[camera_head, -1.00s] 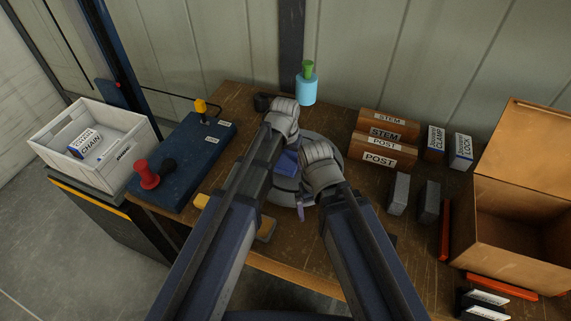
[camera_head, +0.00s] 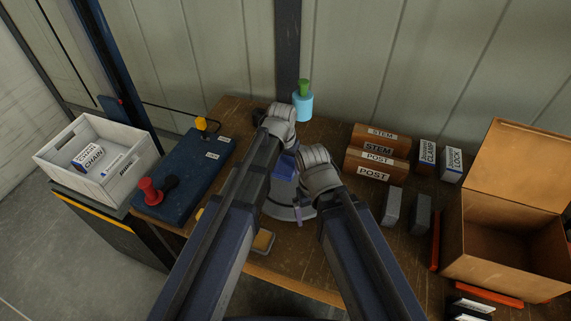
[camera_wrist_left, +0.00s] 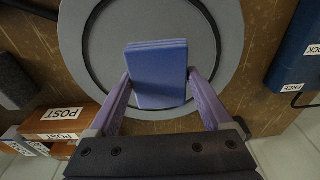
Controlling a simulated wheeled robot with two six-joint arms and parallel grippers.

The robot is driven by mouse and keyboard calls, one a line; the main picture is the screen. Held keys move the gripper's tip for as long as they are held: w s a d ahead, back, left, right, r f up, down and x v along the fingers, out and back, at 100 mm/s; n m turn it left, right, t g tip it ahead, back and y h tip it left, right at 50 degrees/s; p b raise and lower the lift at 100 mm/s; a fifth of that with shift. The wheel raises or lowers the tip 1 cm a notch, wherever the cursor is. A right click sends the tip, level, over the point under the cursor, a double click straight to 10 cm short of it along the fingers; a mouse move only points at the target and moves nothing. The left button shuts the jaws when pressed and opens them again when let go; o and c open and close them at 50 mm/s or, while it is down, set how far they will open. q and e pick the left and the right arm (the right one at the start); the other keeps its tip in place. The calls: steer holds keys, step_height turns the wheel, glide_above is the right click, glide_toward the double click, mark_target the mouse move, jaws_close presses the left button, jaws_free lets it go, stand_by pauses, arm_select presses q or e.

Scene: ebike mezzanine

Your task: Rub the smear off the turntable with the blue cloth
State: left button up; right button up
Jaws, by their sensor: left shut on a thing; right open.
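The grey round turntable (camera_head: 283,211) is on the wooden bench, mostly covered by my arms in the head view. In the left wrist view the turntable (camera_wrist_left: 232,62) is a flat disc with a dark ring. My left gripper (camera_wrist_left: 159,82) is shut on the blue cloth (camera_wrist_left: 157,66), a folded block held over the disc. Whether the cloth touches the disc is unclear. The cloth (camera_head: 286,167) also shows between my wrists in the head view. My right gripper (camera_head: 298,214) is open over the turntable's near right side, its fingers mostly hidden. I see no smear.
A blue board (camera_head: 190,178) with a red knob and a white crate (camera_head: 121,184) are at left. A cyan bottle (camera_head: 302,107) stands behind. STEM and POST boxes (camera_head: 378,155), grey blocks and an open cardboard box (camera_head: 502,255) are at right. A yellow-topped pad (camera_head: 263,241) lies near the front edge.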

arm_select(q)
steer(key=shift+r, duration=0.35)
step_height(320, 180, up, 3)
steer(key=p, duration=0.3)
steer(key=shift+f, duration=0.15)
stand_by(0.4)
